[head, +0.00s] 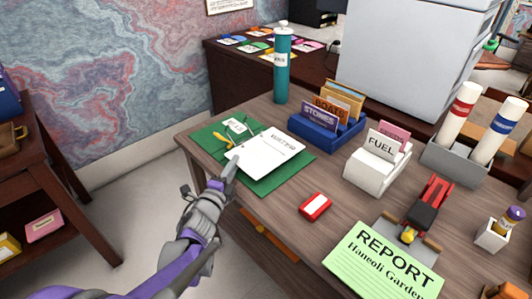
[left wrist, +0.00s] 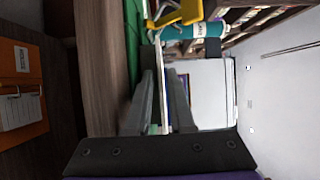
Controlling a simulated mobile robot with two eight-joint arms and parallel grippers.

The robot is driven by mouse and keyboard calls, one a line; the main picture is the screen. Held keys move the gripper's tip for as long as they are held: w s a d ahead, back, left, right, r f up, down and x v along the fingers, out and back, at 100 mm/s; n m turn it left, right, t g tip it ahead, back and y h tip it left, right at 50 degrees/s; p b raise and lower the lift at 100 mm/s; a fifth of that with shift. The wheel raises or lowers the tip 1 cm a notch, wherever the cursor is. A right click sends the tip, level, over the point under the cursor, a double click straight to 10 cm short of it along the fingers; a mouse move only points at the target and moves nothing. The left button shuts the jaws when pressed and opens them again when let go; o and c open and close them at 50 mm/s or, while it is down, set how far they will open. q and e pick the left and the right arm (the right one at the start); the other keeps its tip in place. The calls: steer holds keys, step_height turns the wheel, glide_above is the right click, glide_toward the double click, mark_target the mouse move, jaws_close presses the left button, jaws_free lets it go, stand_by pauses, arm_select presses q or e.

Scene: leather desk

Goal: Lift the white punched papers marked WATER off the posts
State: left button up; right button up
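The white punched papers marked WATER (head: 268,153) lie over a green folder (head: 283,178) at the desk's left corner. Thin metal posts and a yellow lever (head: 222,139) stand at their far left edge. In the left wrist view the yellow part (left wrist: 182,14) shows at the top. My left gripper (head: 230,172) is at the papers' near left corner. In the left wrist view its two fingers (left wrist: 160,75) are apart, with the papers' thin white edge (left wrist: 163,95) between them; a firm grip does not show. My right gripper is not in view.
A teal bottle (head: 282,70) and a blue card holder (head: 335,139) stand behind the folder. A white FUEL holder (head: 375,175), a red box (head: 315,207), a stapler (head: 427,205) and a green REPORT sheet (head: 380,262) are to the right.

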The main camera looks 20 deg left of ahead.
arm_select(q)
steer(key=shift+w, duration=0.1)
steer(key=shift+c, duration=0.2)
jaws_close()
stand_by(1.2)
